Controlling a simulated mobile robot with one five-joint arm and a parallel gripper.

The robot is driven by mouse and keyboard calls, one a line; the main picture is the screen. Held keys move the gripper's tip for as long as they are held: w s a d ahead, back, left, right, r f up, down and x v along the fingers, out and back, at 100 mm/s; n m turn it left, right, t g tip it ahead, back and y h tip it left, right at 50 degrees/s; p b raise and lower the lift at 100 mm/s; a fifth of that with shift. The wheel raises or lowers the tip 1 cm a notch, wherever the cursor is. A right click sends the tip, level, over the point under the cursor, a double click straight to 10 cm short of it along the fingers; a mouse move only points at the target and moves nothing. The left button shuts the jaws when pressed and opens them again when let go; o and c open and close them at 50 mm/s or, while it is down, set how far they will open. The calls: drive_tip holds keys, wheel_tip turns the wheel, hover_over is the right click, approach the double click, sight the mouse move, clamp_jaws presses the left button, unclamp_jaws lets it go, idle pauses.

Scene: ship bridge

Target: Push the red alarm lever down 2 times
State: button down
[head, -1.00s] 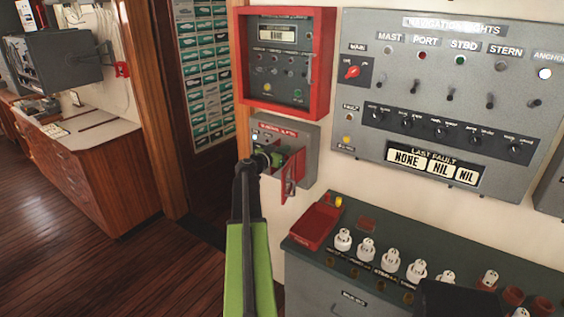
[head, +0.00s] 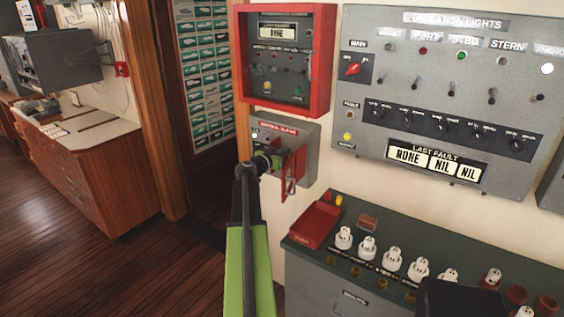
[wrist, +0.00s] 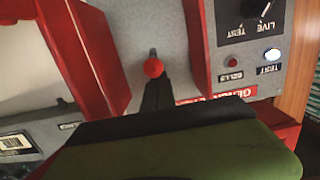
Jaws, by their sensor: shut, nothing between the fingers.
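The grey general alarm box (head: 303,140) is on the wall below a red-framed panel. Its red cover (head: 290,172) hangs open to the right of my gripper (head: 274,160). In the wrist view, the red ball knob of the alarm lever (wrist: 153,68) stands out from the grey box face between red side walls. My gripper (wrist: 156,86) is shut and empty, its dark fingertips right at the knob's lower edge in that picture. I cannot tell whether they touch. In the head view the lever is hidden behind my gripper.
The red-framed panel (head: 285,12) is just above, and the navigation lights panel (head: 450,70) is to the right. A console (head: 340,215) with a red tray (head: 315,226) and white knobs stands below right. In the wrist view a test switch (wrist: 265,8) and lit button (wrist: 272,54) sit beside the lever.

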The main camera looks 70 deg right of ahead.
drive_tip(key=shift+f+b, duration=1)
drive_tip(key=shift+f, duration=0.35)
drive_tip(key=shift+r, duration=0.15)
drive_tip(key=shift+r+p, duration=2.15)
drive_tip(key=shift+r, duration=0.05)
